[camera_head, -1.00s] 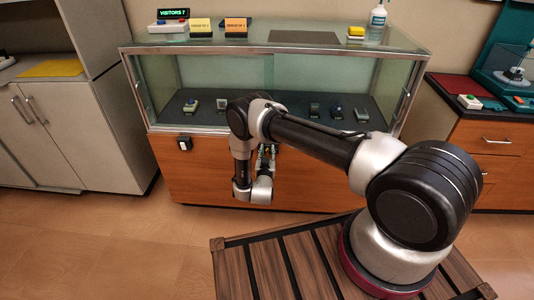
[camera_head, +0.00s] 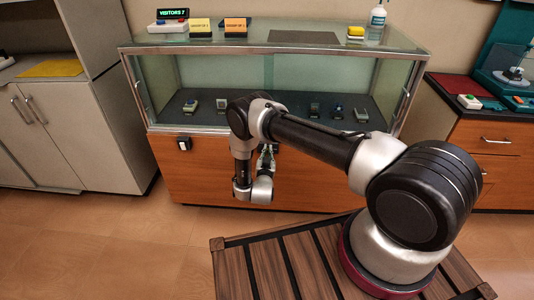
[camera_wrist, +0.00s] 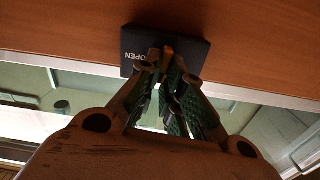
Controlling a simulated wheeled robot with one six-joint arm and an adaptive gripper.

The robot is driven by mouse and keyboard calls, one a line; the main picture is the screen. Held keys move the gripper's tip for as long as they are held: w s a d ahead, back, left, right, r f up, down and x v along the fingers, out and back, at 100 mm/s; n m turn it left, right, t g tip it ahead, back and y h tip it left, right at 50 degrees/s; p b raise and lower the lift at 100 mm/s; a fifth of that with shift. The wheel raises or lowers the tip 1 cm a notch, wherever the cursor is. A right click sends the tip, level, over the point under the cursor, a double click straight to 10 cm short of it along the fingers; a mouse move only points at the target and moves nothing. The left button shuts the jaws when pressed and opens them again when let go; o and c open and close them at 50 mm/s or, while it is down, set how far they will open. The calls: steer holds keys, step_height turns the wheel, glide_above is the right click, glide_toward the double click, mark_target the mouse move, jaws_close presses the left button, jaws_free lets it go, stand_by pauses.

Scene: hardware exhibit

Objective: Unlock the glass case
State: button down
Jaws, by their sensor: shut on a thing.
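The glass case (camera_head: 270,100) stands ahead on an orange wood base, with a metal frame and glass front. In the wrist view, a black lock box (camera_wrist: 192,47) marked "OPEN" sits on the wood beside the metal rail. A small orange key or knob (camera_wrist: 168,53) shows at the box's face. My gripper (camera_wrist: 166,65) is shut on it, and the fingers hide most of it. In the head view, my gripper (camera_head: 266,155) is at the base's upper front, and my arm hides the lock box.
Several small devices lie inside the case, such as one at left (camera_head: 190,106). A small black-and-white switch (camera_head: 184,144) is on the base's left front. A wood cabinet (camera_head: 490,140) stands right and a grey cabinet (camera_head: 80,135) left.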

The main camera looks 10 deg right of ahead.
steer(key=shift+s+d+f+m, duration=0.1)
steer(key=shift+d+f+m, duration=0.15)
steer(key=shift+m, duration=2.5)
steer(key=shift+s+d+f+m, duration=0.1)
steer(key=shift+d+f+m, duration=0.1)
steer(key=shift+m, duration=2.6)
steer(key=shift+d+f+m, duration=0.15)
steer(key=shift+f+m, duration=0.1)
steer(key=shift+m, duration=2.5)
steer(key=c, duration=1.6)
jaws_free()
steer(key=shift+o, duration=0.2)
steer(key=v, duration=1.2)
